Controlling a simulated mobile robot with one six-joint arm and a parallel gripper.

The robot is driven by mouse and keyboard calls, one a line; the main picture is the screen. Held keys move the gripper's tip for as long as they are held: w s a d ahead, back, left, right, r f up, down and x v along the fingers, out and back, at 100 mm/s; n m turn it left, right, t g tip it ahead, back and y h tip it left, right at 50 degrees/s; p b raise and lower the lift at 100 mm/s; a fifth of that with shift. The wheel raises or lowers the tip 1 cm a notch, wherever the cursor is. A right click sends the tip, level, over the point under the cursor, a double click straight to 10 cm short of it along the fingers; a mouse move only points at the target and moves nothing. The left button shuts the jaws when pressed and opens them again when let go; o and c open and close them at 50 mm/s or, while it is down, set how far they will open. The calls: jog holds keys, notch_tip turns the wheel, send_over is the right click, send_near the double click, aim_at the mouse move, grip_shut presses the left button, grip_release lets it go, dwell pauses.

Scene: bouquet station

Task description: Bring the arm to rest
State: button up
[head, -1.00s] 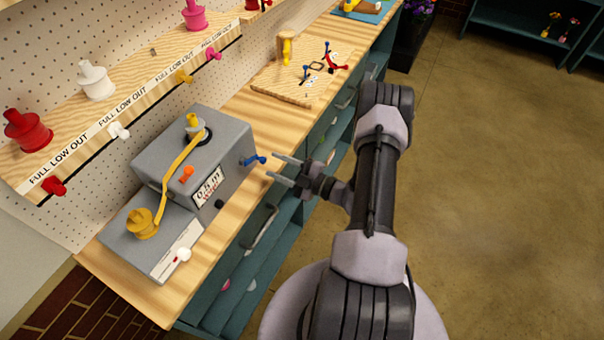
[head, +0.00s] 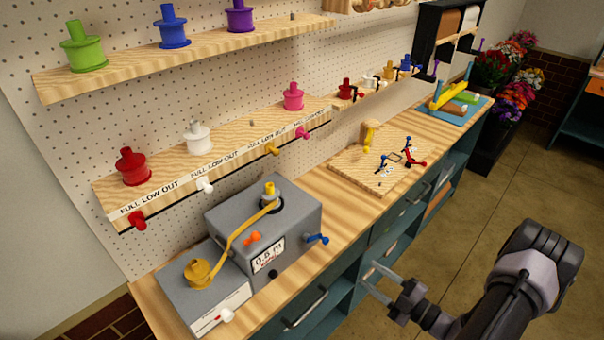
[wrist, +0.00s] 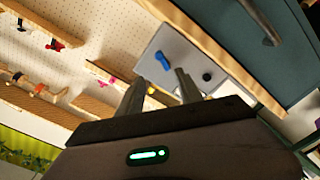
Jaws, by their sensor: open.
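My gripper (head: 372,281) is open and empty in the head view. It hangs in front of the workbench's teal drawers, to the right of the grey machine (head: 225,226) and its blue lever (head: 317,239). Its two fingers point left and stand apart. In the wrist view the two fingers (wrist: 160,90) are also apart with nothing between them. The blue lever (wrist: 163,61) and part of the grey machine (wrist: 182,48) show beyond the fingertips there. My arm reaches in from the lower right over the floor.
The wooden bench top (head: 330,204) carries a wooden board (head: 355,172) with small coloured parts. Shelves (head: 215,45) with coloured spools line the pegboard. Teal drawers with handles lie close to my gripper. Potted flowers (head: 512,100) stand at the back right. The floor (head: 470,225) is clear.

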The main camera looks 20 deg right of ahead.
jog(key=w+a+r+n+g+y+b, duration=0.1)
jog(key=a+r+n+g+y+b, duration=0.1)
jog(key=a+r+n+g, duration=0.5)
jog(key=a+n+g+y+b, duration=0.15)
jog(key=a+n, duration=0.35)
jog(key=n, duration=0.5)
jog(key=w+a+r+n+g+y+b, duration=0.1)
jog(key=a+r+n+g+b, duration=0.35)
jog(key=n, duration=0.45)
jog(key=s+a+r+n+t+h+b, duration=0.1)
jog(key=s+a+n+h, duration=0.3)
jog(key=n, duration=1)
jog(key=s+a+r+n+t+h+b, duration=0.1)
jog(key=s+a+r+n+h+b, duration=0.3)
jog(key=n, duration=1)
jog(key=s+a+h, duration=0.1)
jog(key=s+a, duration=0.1)
jog(key=a, duration=0.1)
jog(key=shift+s+a+r, duration=0.15)
jog(key=shift+s+r, duration=0.1)
